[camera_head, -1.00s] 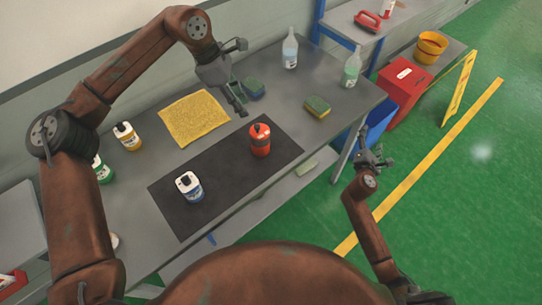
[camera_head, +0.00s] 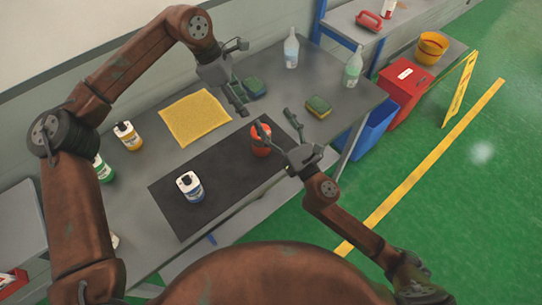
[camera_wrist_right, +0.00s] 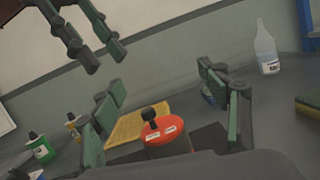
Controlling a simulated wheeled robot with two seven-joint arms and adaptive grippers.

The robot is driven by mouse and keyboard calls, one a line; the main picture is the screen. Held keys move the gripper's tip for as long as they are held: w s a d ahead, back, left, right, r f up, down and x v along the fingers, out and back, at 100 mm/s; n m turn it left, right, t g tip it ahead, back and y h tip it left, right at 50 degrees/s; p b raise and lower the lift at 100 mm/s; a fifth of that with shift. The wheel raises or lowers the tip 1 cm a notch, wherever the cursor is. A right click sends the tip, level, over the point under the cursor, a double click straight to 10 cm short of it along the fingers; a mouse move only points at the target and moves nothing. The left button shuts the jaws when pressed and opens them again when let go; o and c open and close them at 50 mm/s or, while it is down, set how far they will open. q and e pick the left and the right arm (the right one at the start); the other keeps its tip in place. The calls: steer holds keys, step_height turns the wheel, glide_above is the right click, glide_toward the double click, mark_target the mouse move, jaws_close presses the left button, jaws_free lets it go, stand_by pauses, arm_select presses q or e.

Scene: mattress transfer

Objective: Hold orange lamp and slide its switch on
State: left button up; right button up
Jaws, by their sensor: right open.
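The orange lamp (camera_head: 261,146) stands upright on the black mat (camera_head: 215,160). In the right wrist view its orange-red top (camera_wrist_right: 166,132) carries a black knob-like part and small white labels. My right gripper (camera_head: 277,124) is open and empty by the lamp, one finger partly covering it in the head view. In the right wrist view the lamp top shows between the spread fingers (camera_wrist_right: 160,85). My left gripper (camera_head: 239,98) hangs above the table behind the lamp, its fingers apart and empty; it also shows at the upper left of the right wrist view (camera_wrist_right: 93,42).
A white-and-blue bottle (camera_head: 190,186) stands on the mat. A yellow cloth (camera_head: 194,117), green sponges (camera_head: 318,107) and clear bottles (camera_head: 291,50) lie or stand around it. Yellow and green bottles (camera_head: 127,135) are at left. A blue bin (camera_head: 378,125) is beside the table's right end.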

mark_target(265, 147)
steer(key=s+f, duration=0.1)
steer(key=f, duration=0.3)
steer(key=s+a+f+g+h, duration=0.1)
steer(key=s+f, duration=0.1)
steer(key=f, duration=0.2)
steer(key=s+f+h, duration=0.1)
steer(key=f, duration=0.2)
steer(key=shift+s+a+f+n+g, duration=0.15)
steer(key=shift+s+f+n+g, duration=0.15)
steer(key=shift+s+f, duration=0.1)
steer(key=shift+w+a+f, duration=0.1)
steer(key=shift+f, duration=0.15)
steer(key=x, duration=0.7)
steer(key=shift+w, duration=0.2)
